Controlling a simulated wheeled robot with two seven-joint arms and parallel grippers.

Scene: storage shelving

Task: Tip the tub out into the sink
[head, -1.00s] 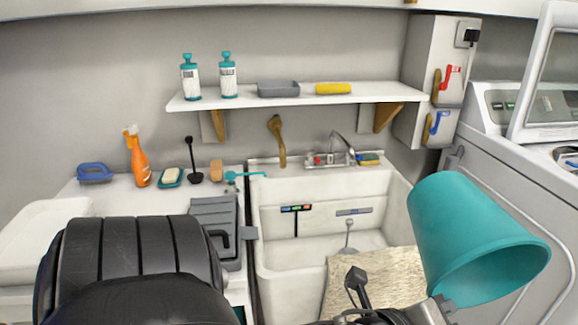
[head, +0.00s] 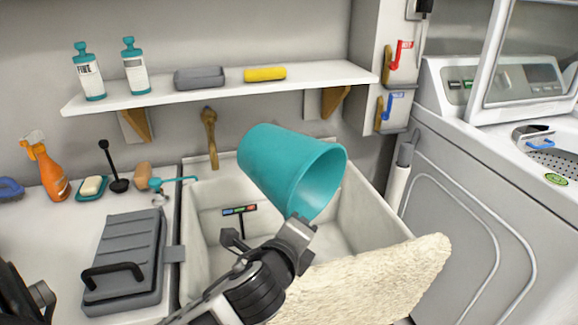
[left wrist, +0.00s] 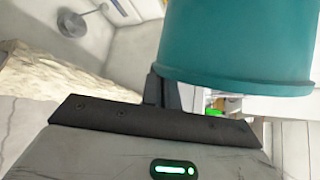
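The teal tub (head: 285,165) is tilted over the sink, its open mouth facing down and to the right. The part of its inside that shows looks empty. My left gripper (head: 298,232) is shut on the tub's rim. The tub also fills the upper right of the left wrist view (left wrist: 240,45), close to the gripper. A round grey drain (left wrist: 72,22) shows in the left wrist view. My right gripper is in no view.
A beige cloth (head: 370,285) lies over the sink's front edge. A shelf (head: 220,92) runs above the sink. A white machine (head: 470,190) stands right.

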